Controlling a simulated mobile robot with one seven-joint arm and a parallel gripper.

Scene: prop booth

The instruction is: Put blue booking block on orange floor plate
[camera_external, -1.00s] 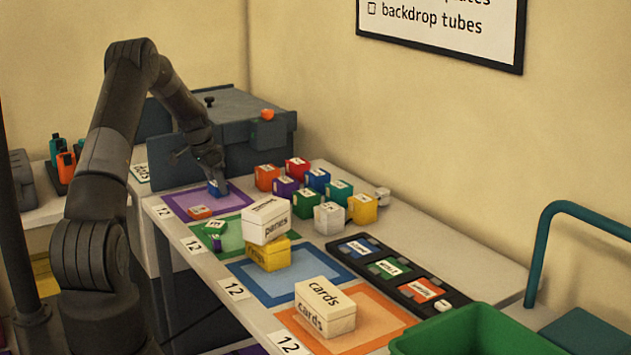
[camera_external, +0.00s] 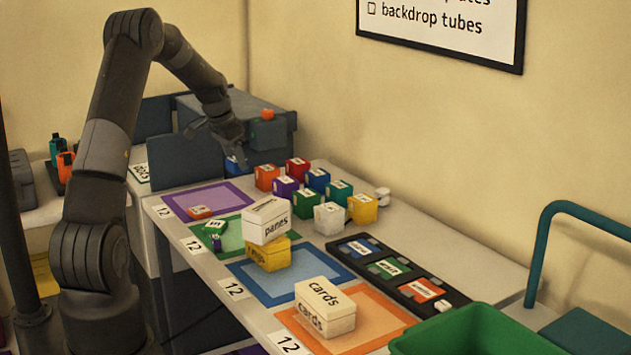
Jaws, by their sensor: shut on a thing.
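My gripper (camera_external: 236,158) is shut on a blue block (camera_external: 233,167) and holds it above the back of the table, to the left of the block cluster. The lettering on this block cannot be read. The orange floor plate (camera_external: 378,317) lies at the near end of the table. A white box marked "cards" (camera_external: 327,294) stands on its left part, and its right part is bare. Another blue block (camera_external: 317,178) stands in the cluster.
Several coloured blocks stand at the back, including a yellow one (camera_external: 362,208). A white "panes" box (camera_external: 267,228) sits on a yellow box (camera_external: 267,252). A black tray (camera_external: 356,262) and a green bin (camera_external: 468,336) border the orange plate. The purple plate (camera_external: 226,193) holds a small orange piece.

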